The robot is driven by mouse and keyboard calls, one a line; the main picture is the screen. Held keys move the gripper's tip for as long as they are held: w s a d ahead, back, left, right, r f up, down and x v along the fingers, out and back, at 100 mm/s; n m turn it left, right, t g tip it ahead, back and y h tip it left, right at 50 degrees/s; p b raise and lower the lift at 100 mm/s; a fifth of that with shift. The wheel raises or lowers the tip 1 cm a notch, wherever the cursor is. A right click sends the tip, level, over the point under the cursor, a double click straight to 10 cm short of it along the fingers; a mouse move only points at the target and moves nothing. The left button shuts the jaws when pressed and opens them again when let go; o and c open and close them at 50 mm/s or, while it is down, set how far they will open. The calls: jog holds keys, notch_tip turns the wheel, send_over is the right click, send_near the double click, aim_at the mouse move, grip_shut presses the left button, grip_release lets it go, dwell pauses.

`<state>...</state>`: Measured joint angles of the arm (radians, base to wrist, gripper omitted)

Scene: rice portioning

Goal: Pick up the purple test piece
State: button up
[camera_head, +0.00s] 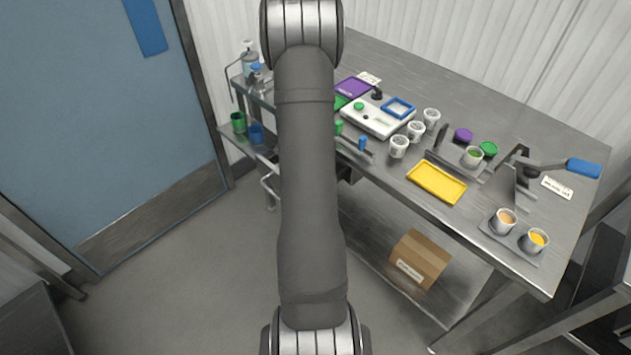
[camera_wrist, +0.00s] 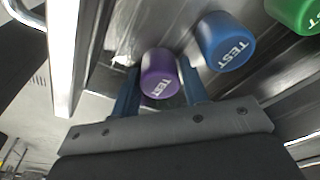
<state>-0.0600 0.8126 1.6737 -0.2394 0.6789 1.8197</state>
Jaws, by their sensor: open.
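The purple test piece (camera_wrist: 159,72) is a short cylinder with TEST in white on its end, in the middle of the wrist view. My gripper (camera_wrist: 158,84) is open, with one blue finger on each side of the piece. The right finger is very close to it; I cannot tell whether they touch. In the head view my own arm fills the middle, and I see neither the purple piece nor my gripper there.
In the wrist view a blue test piece (camera_wrist: 225,41) stands close to the right finger. A green one (camera_wrist: 296,12) is farther right. A pale upright edge (camera_wrist: 64,60) is at left. The head view shows a metal bench with a yellow tray (camera_head: 436,183) and several cups.

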jog(key=c, duration=0.6)
jog(key=shift+c, duration=0.2)
jog(key=shift+r, duration=0.2)
jog(key=shift+r, duration=0.65)
notch_tip(320, 180, up, 3)
jog(key=shift+w+f, duration=0.1)
jog(key=shift+f, duration=0.1)
jog(key=s+d+r, duration=0.6)
jog(key=d+r, duration=0.1)
jog(key=d, duration=0.3)
jog(key=w+a+f+n+t+y, duration=0.1)
jog(key=w+a+n, duration=0.3)
jog(key=n, duration=0.5)
jog(key=w+a+f+n, duration=0.2)
jog(key=w+a+n, duration=0.3)
jog(key=n, duration=0.4)
jog(key=shift+w+a+f+t+y, duration=0.2)
jog(key=shift+a+f+t+y, duration=0.2)
jog(key=shift+a, duration=0.15)
